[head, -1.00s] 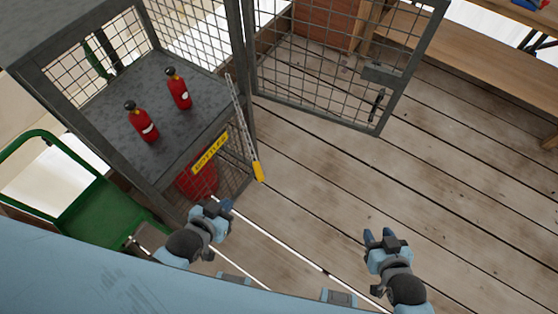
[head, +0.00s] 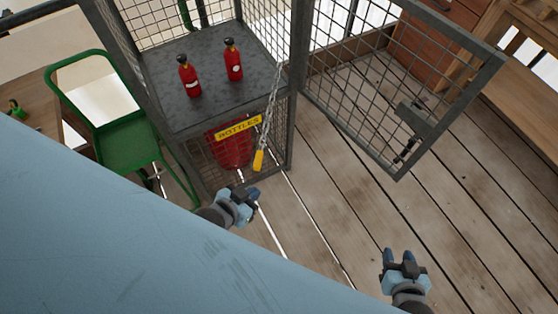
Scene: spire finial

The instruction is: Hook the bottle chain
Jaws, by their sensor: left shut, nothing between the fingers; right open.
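The chain (head: 271,105) hangs from the right front post of the wire cage and ends in a yellow tag or handle (head: 259,160). Two red bottles with black tops, the left one (head: 189,77) and the right one (head: 233,60), stand upright on the cage's grey shelf (head: 195,113). A yellow "BOTTLES" sign (head: 238,127) is on the shelf's front. My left gripper (head: 250,194) is shut and empty, just below the yellow end and apart from it in the picture. My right gripper (head: 400,256) is open and empty above the plank floor, far right of the chain.
The mesh door (head: 400,105) stands swung open to the right. A large red container (head: 229,146) sits inside the cage under the shelf. A green trolley (head: 124,145) stands left of the cage. A wooden bench (head: 522,90) is at the right. The plank floor (head: 345,200) between is clear.

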